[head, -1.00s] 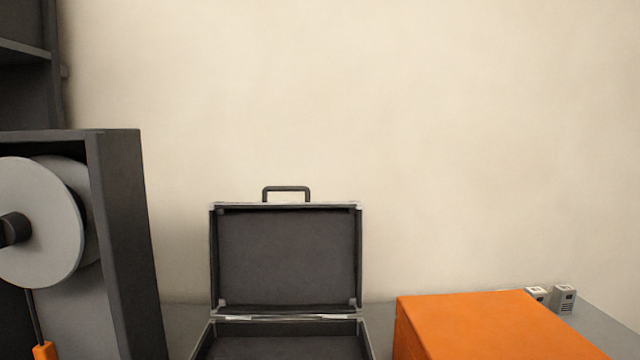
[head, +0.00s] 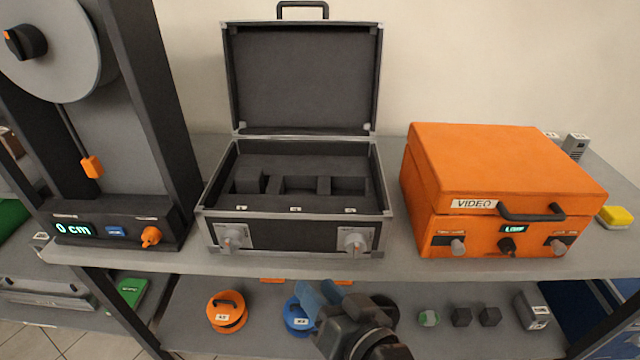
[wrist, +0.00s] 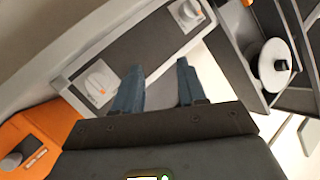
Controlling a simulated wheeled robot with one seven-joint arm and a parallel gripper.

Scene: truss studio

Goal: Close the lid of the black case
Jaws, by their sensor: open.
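The black case (head: 296,228) stands on the grey shelf top in the middle of the head view, with silver edges and two latches on its front. Its lid (head: 303,75) is open and stands upright at the back, handle at the top. The inside shows dark foam with cut-outs. My gripper (head: 318,297) is in front of and below the case front, apart from it, with blue fingers. In the wrist view my gripper (wrist: 157,88) has its two fingers spread with nothing between them. The case front (wrist: 145,50) with its latches lies beyond the fingertips.
An orange VIDEO case (head: 500,190) stands closed to the right. A dark device with a grey reel (head: 55,45) and a "0 cm" display stands to the left. Orange and blue round items (head: 228,311) and small blocks (head: 462,316) sit on the lower shelf.

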